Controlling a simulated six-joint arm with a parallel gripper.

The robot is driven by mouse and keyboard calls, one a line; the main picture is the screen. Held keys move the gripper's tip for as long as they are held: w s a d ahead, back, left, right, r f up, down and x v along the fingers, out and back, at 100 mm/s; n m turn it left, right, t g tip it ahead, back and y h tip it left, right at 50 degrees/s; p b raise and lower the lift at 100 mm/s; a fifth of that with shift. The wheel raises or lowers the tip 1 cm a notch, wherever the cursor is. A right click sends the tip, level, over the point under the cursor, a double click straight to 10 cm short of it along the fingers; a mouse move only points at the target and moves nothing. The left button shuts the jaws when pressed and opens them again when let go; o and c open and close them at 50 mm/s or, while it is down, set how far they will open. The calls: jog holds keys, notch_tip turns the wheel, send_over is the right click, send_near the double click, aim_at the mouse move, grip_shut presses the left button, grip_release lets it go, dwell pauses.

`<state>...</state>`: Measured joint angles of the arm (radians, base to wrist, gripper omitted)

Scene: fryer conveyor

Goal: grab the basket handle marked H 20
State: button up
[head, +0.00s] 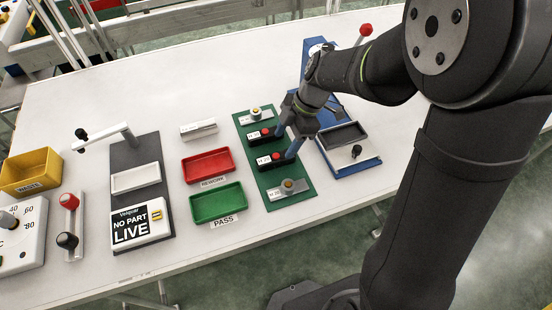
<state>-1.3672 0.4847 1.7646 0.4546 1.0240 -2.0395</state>
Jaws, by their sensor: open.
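No fryer basket is recognisable, and I cannot read an H 20 mark anywhere. My gripper (287,141) points down over the right edge of a green board (277,197), its two fingers apart. The board carries two black blocks with red buttons, an upper one (259,136) and a lower one (266,164). Their small white labels are too small to read. The fingertips are close to the right ends of these blocks; I cannot tell whether they touch. Nothing shows held between the fingers.
Left of the board are a red REWORK tray (208,166), a green PASS tray (217,203) and a NO PART LIVE panel (138,222). A yellow WASTE bin (31,174) stands far left. A blue fixture (351,166) is right of my gripper. The white table (160,75) is clear behind.

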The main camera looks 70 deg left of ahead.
aim_at(277, 155)
jog(key=shift+x, duration=2.7)
jog(key=shift+s+d+r, duration=0.1)
jog(key=shift+s, duration=0.05)
jog(key=c, duration=1.1)
